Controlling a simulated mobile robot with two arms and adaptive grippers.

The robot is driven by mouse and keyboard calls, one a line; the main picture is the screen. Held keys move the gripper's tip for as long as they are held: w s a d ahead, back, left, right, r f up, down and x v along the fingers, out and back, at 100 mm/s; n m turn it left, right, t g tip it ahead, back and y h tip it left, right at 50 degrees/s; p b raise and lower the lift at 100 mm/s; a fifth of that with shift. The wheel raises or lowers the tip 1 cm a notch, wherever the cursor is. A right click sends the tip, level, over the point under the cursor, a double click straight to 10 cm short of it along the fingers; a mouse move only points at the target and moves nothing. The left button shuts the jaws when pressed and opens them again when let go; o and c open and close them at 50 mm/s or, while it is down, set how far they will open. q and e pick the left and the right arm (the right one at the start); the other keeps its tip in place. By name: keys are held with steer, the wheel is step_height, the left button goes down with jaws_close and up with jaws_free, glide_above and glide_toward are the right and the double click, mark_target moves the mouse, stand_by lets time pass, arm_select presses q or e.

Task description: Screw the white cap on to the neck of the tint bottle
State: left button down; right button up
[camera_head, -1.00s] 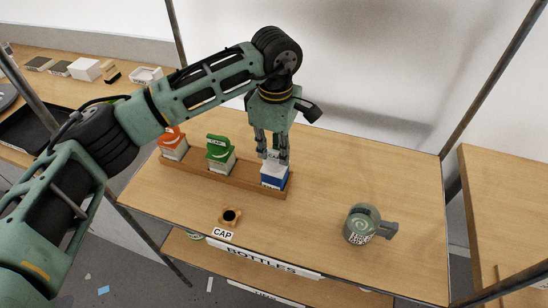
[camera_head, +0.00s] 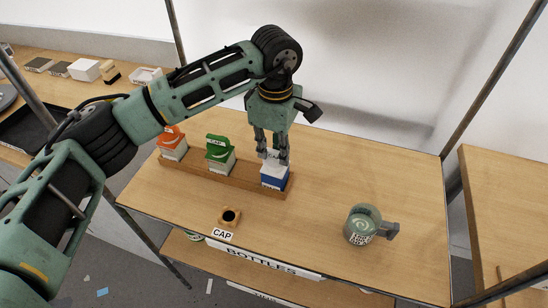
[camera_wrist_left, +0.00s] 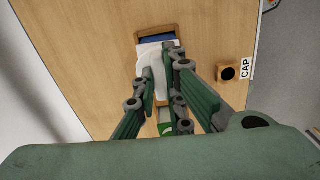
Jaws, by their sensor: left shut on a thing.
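The tint bottle (camera_head: 274,178), blue and white, stands at the right end of a wooden rack (camera_head: 235,181). My left gripper (camera_head: 272,159) points down over it, shut on the white cap (camera_head: 271,156) at the top of the bottle. In the left wrist view the white cap (camera_wrist_left: 153,60) lies between the fingers of the left gripper (camera_wrist_left: 160,75), with a blue part of the bottle (camera_wrist_left: 157,39) beyond it. The fingers hide the neck, so I cannot tell how the cap sits on it. My right gripper is not in view.
A green-capped bottle (camera_head: 219,155) and an orange-capped bottle (camera_head: 173,148) stand in the same rack. An empty wooden cap holder (camera_head: 230,216) is at the front by the CAP label (camera_head: 222,235). A green mug (camera_head: 362,225) stands at the front right.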

arm_select(q)
steer(key=shift+s+f+m+b, duration=0.2)
steer(key=shift+m+b, duration=0.3)
steer(key=shift+m, duration=0.3)
steer(key=shift+s+f+m+b, duration=0.1)
steer(key=shift+f+m+b, duration=0.1)
steer(key=shift+m+b, duration=1)
steer(key=shift+m, duration=1)
steer(key=c, duration=1.5)
jaws_free()
steer(key=shift+w+d, duration=0.15)
steer(key=shift+o, duration=0.2)
steer(key=shift+r, duration=0.15)
steer(key=shift+w+r, duration=0.1)
